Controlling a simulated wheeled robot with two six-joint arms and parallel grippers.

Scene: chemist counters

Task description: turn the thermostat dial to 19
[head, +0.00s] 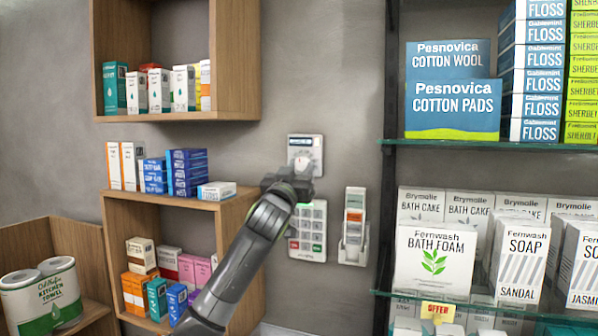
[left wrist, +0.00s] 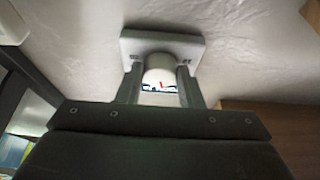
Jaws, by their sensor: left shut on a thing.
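The thermostat (head: 312,144) is a pale square plate on the grey wall, with a small dark display along its top. Its round white dial (head: 303,160) is partly covered by my left gripper (head: 297,177). In the left wrist view the dial (left wrist: 160,76) sits between the two fingers of my left gripper (left wrist: 160,95), which are shut on it. A red mark shows on the dial's edge there. The thermostat plate (left wrist: 190,43) is behind it. The scale numbers are too small to read. My right gripper is not in view.
A keypad (head: 312,222) is on the wall just below the thermostat, partly behind my left arm. A handset in a white holder (head: 354,228) hangs to its right. Wooden shelves with boxes (head: 235,112) are at left; glass shelves (head: 480,147) with packs are at right.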

